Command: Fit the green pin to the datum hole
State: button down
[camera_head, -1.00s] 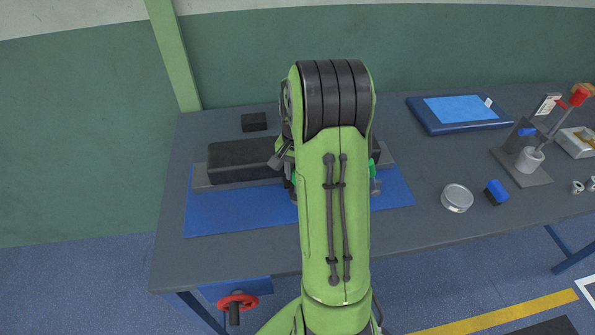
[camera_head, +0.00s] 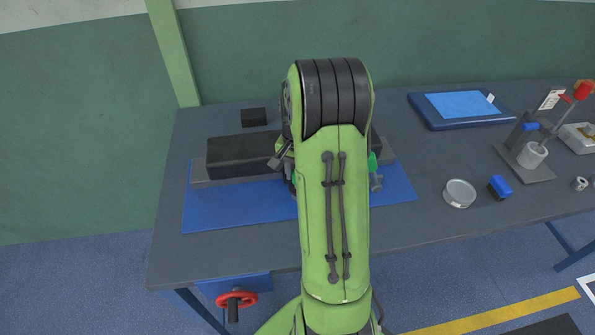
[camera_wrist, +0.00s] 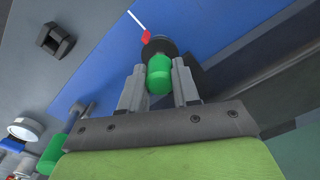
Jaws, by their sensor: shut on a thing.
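In the wrist view my gripper (camera_wrist: 158,88) is shut on a green pin (camera_wrist: 159,82), with one grey finger on each side of it. A dark round part with a small red tip and a thin white line shows just beyond the pin, over the blue mat (camera_wrist: 100,72). I cannot tell whether these belong to the pin. A long black block (camera_head: 235,153) lies on a grey plate (camera_head: 205,183) at the back of the mat. I cannot make out the datum hole.
Another green-handled item (camera_wrist: 52,152) lies near the gripper's left in the wrist view. A round silver tin (camera_head: 459,193), a blue and black block (camera_head: 499,188), a blue tray (camera_head: 425,118) and a lever stand (camera_head: 527,165) are at the right. The bench front is clear.

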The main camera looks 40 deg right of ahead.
jog(key=shift+f+b, duration=0.6)
jog(key=shift+f, duration=0.15)
jog(key=c, duration=0.7)
grip_release()
jog(key=shift+c, duration=0.2)
notch_tip(320, 180, up, 16)
jog(key=p, duration=0.3)
jog(key=shift+f, duration=0.1)
